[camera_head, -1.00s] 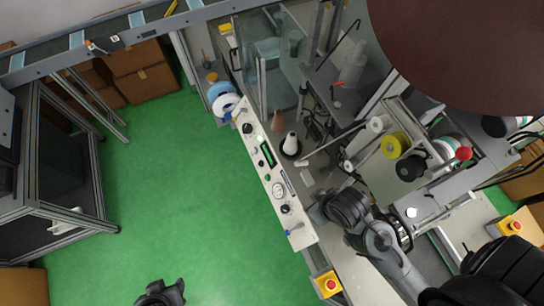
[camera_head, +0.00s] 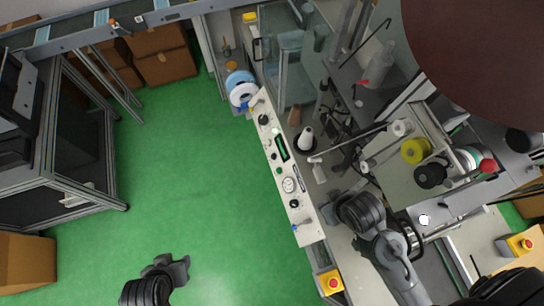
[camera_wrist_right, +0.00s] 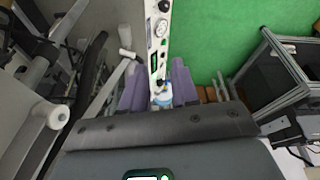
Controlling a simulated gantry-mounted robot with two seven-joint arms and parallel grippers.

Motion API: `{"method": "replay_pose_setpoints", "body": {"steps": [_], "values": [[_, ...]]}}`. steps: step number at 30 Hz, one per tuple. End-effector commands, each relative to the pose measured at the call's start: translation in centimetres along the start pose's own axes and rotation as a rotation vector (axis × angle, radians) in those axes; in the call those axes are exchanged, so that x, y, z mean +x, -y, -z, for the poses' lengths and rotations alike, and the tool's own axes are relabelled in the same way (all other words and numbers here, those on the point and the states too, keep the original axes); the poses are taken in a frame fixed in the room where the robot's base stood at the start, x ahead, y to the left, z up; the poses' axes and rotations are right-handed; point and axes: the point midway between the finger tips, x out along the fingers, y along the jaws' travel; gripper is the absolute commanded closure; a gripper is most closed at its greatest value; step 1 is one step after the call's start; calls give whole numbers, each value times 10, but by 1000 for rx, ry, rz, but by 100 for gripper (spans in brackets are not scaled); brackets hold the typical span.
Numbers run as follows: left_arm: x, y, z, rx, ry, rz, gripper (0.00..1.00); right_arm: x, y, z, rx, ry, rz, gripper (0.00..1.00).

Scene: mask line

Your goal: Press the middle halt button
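Halt buttons show as red caps on yellow boxes in the head view. One halt button (camera_head: 332,283) sits at the near end of the white control panel (camera_head: 290,185), at the bottom centre. Another halt button (camera_head: 521,244) is at the lower right. My right arm's wrist (camera_head: 360,212) is above and right of the first button, beside the panel; its fingertips are hidden there. In the right wrist view, my right gripper (camera_wrist_right: 157,72) has its two purple fingers apart with nothing between them. My left gripper (camera_head: 176,270) is low at the left over the green floor; its fingers are unclear.
A yellow box (camera_head: 250,17) at the top shows no clear red cap. A machine with a yellow roll (camera_head: 416,151) and a red knob (camera_head: 488,166) stands right of the panel. Blue and white rolls (camera_head: 241,90) lie at the panel's far end. The green floor (camera_head: 185,190) is open.

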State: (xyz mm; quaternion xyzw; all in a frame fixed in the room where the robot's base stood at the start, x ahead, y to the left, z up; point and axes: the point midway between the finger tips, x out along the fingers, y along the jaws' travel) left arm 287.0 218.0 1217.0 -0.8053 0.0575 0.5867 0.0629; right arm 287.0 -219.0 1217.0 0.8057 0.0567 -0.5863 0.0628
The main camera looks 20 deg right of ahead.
Motion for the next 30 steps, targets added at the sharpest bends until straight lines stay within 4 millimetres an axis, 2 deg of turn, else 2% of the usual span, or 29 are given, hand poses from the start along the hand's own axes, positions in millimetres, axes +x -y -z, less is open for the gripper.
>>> {"method": "replay_pose_setpoints", "body": {"steps": [1,5,6,30], "values": [[0,1,0,2,0,2,57,0,1,0,1,0,2,79],[0,2,0,5,0,5,57,0,1,0,3,-1,4,99],[0,2,0,5,0,5,57,0,2,0,4,-1,4,100],[0,-1,1,-8,-2,-5,57,0,-1,-1,-5,1,-3,100]]}}
